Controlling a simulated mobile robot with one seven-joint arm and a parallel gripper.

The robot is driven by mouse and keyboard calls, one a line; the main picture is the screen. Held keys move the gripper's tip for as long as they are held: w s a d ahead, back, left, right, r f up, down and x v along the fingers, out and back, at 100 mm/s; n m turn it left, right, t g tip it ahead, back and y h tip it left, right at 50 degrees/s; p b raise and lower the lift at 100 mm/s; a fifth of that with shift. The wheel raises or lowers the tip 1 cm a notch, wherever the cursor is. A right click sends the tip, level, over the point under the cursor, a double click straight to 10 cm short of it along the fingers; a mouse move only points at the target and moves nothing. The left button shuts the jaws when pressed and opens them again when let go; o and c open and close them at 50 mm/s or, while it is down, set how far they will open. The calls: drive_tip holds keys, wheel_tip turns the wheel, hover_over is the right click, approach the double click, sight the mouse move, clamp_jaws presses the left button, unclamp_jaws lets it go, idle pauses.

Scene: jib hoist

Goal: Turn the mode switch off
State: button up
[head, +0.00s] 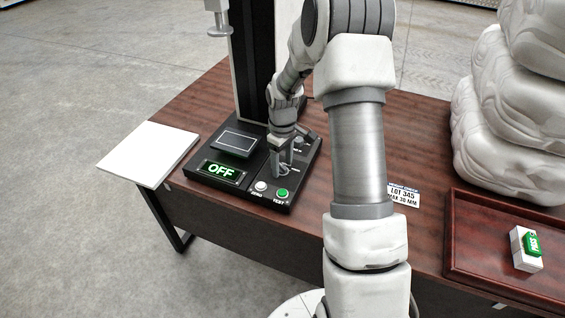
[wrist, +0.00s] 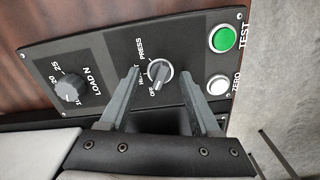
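The mode switch (wrist: 160,74) is a small grey rotary knob on the black panel, with the labels PRESS and OFF and a partly hidden label around it. Its pointer end lies toward OFF. My gripper (wrist: 161,76) is open, with one finger on each side of the knob and a visible gap to it; I cannot tell how far above the panel the fingertips are. In the head view my gripper (head: 282,168) is down over the right part of the control box and hides most of the switch. The display (head: 221,170) reads OFF in green.
A LOAD N knob (wrist: 69,88) is left of the switch in the wrist view; the green TEST button (wrist: 223,38) and white ZERO button (wrist: 217,85) are right. A black column (head: 252,60) rises behind the box. White sacks (head: 515,100) and a brown tray (head: 470,262) stand right.

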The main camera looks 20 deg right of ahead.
sight(282, 166)
wheel_tip(282, 166, up, 17)
drive_tip(key=p, duration=0.2)
drive_tip(key=shift+r, duration=0.2)
idle(0.5)
drive_tip(key=s+a+r+m+t+p, duration=0.1)
drive_tip(key=s+a+r+m, duration=0.15)
drive_tip(key=s+r, duration=0.4)
drive_tip(key=s+a+r+m+t+p, duration=0.1)
drive_tip(key=s+a+r+t+p, duration=0.1)
drive_tip(key=s+a+r, duration=0.35)
drive_tip(key=s+a+r+m+t+p, duration=0.1)
drive_tip(key=s+r, duration=0.3)
drive_tip(key=s, duration=0.9)
drive_tip(key=shift+s+a+m+t+p, duration=0.35)
drive_tip(key=shift+a+m+t+p, duration=0.1)
drive_tip(key=shift+m+t, duration=0.4)
drive_tip(key=shift+r, duration=0.1)
